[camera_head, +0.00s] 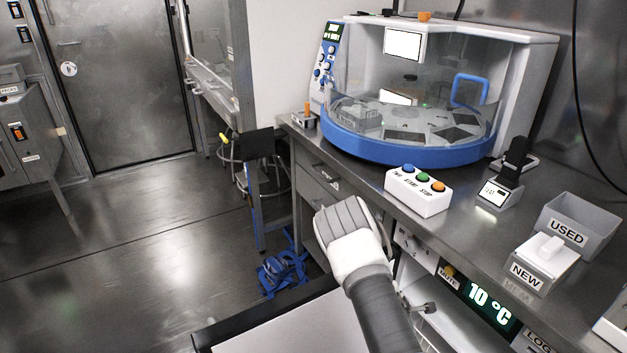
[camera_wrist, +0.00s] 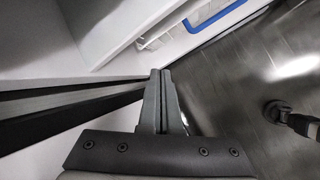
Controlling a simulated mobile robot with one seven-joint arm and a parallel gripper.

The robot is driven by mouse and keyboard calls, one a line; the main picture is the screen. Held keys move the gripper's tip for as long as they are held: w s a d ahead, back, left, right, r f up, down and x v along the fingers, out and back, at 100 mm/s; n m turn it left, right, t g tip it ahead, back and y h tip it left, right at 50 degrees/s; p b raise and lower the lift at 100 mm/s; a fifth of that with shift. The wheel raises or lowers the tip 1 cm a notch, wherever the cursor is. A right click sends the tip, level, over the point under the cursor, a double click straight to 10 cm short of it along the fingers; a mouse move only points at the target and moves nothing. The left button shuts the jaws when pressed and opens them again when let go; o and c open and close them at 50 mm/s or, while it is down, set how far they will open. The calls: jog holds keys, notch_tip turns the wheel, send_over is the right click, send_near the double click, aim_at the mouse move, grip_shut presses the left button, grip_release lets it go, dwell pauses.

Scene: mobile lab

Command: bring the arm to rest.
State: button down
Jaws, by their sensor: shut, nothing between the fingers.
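My arm (camera_head: 383,312) rises from the bottom of the head view, with its grey and white end in front of the lab bench. The fingers of my gripper are hidden there behind the wrist. In the wrist view my gripper (camera_wrist: 160,75) is shut and empty, its two dark fingers lying together. The fingers point toward a pale surface and a dark edge, and I see no contact with anything held.
The bench (camera_head: 455,200) carries a blue-rimmed machine (camera_head: 375,150), a button box (camera_head: 417,190), a USED bin (camera_head: 585,225) and a NEW box (camera_head: 540,262). A stool (camera_head: 262,180) and blue straps (camera_head: 283,272) stand left of the bench. Open floor (camera_head: 120,250) lies at left.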

jog(key=s+a+r+m+y, duration=0.1)
jog(key=a+r+m+y, duration=0.4)
jog(key=r, duration=1)
jog(key=s+a+r+m, duration=0.1)
jog(key=a+r+m, duration=0.4)
jog(key=r, duration=1)
jog(key=s+a+r+m+t+y, duration=0.15)
jog(key=s+a+r, duration=0.25)
jog(key=s+r, duration=0.75)
jog(key=s+r+m+h, duration=0.1)
jog(key=s+r+m, duration=0.45)
jog(key=s, duration=0.75)
notch_tip(320, 180, up, 25)
jog(key=n+p, duration=0.1)
jog(key=p, duration=2.2)
jog(key=shift+s+d+t, duration=0.2)
jog(key=shift+s+t, duration=0.1)
jog(key=shift+t, duration=0.05)
jog(key=shift+s, duration=0.2)
